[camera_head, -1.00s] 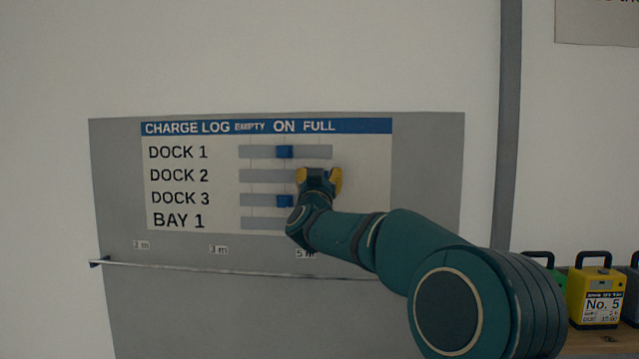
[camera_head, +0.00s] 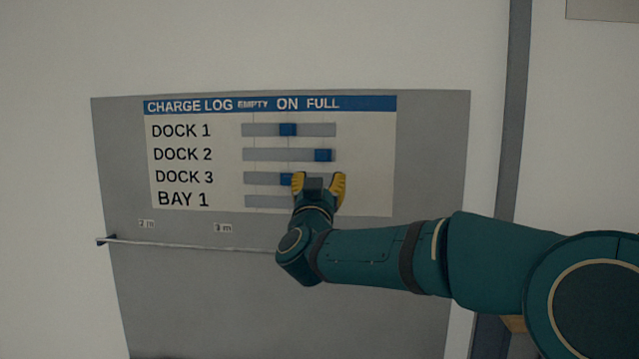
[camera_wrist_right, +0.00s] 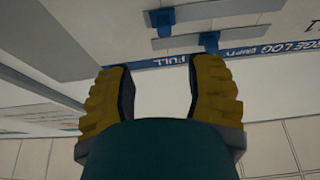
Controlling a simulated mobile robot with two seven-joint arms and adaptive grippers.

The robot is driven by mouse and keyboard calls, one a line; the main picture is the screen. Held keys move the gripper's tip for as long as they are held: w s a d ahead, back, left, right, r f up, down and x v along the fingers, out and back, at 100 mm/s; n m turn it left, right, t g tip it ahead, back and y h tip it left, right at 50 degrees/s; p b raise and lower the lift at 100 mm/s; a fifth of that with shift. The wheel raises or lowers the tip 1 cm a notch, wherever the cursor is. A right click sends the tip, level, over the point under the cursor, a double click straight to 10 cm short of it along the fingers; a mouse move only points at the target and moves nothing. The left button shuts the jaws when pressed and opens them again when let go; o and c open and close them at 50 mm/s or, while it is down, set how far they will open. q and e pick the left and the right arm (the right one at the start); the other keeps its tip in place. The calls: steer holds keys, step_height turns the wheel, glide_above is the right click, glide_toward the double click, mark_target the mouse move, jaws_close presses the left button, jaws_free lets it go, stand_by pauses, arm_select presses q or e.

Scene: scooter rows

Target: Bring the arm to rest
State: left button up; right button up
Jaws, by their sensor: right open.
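My right arm (camera_head: 385,260) reaches in from the right in the head view. Its gripper (camera_head: 319,184) has yellow fingers, spread apart and empty, in front of the lower right of the charge log board (camera_head: 370,180). In the right wrist view the open fingers (camera_wrist_right: 160,85) have nothing between them. The blue sliders for Dock 1 (camera_head: 288,130) and Dock 3 (camera_head: 287,179) stand mid-row under ON. The Dock 2 slider (camera_head: 323,155) stands farther right, under FULL. The gripper hides the right part of the Bay 1 row (camera_head: 266,201). My left gripper is out of view.
A thin rail (camera_head: 190,245) runs across the grey panel (camera_head: 190,300) below the board, with small distance labels above it. A grey vertical post (camera_head: 512,130) stands on the right. The wall space left of the panel is clear.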

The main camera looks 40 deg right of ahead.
steer(key=shift+w+f, duration=0.1)
stand_by(0.4)
